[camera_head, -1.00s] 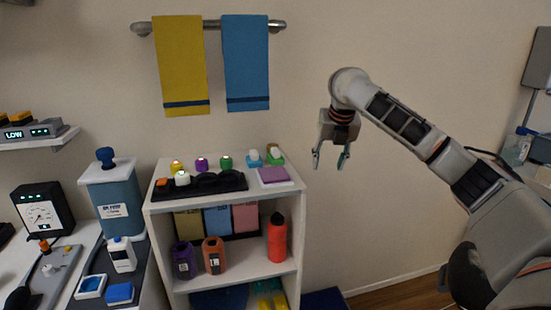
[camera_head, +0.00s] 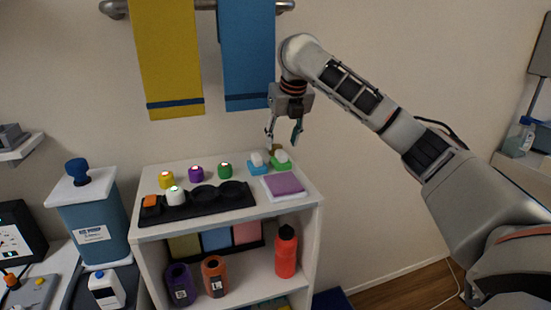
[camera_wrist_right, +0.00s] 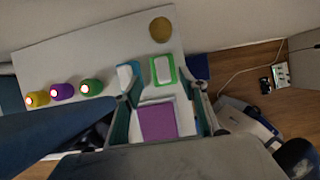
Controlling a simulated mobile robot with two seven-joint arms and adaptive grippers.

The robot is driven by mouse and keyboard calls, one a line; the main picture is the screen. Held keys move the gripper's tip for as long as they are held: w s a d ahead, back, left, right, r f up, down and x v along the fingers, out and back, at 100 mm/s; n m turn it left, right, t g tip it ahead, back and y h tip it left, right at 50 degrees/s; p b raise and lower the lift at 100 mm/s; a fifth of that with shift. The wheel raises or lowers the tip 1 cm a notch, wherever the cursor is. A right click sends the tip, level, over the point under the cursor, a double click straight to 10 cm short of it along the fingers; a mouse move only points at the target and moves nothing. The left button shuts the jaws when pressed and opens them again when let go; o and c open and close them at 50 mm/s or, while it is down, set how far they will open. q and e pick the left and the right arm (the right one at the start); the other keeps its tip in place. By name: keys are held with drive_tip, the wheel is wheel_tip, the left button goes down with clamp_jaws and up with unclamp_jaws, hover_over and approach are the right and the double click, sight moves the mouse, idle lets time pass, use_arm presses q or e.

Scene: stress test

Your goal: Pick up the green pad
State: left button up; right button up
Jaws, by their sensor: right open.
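The green pad (camera_head: 281,166) lies at the back right of the white shelf's top, with a white block on it. In the right wrist view the green pad (camera_wrist_right: 174,82) shows as a green border around the white block, just beyond the fingertips. My right gripper (camera_head: 283,135) is open and empty, pointing down above the back right of the shelf, over the green pad. In the right wrist view its fingers (camera_wrist_right: 166,95) stand apart with nothing between them at the tips. My left gripper is not in view.
A blue pad (camera_head: 259,169) with a white block sits close left of the green one. A purple pad (camera_head: 284,184) on a white base lies in front. A brown round thing (camera_wrist_right: 160,30) lies behind. Coloured knobs and a black tray (camera_head: 190,209) stand left. Towels hang above.

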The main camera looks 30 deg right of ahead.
sight(281, 152)
drive_tip(key=shift+s+d+f, duration=0.1)
drive_tip(key=shift+f, duration=0.65)
drive_tip(key=shift+w+d+x, duration=0.1)
drive_tip(key=shift+x, duration=1.2)
drive_tip(key=shift+w+d+x, duration=0.1)
drive_tip(key=shift+d+x, duration=0.05)
drive_tip(key=shift+x, duration=1.15)
drive_tip(key=shift+r, duration=0.1)
drive_tip(key=c, duration=0.9)
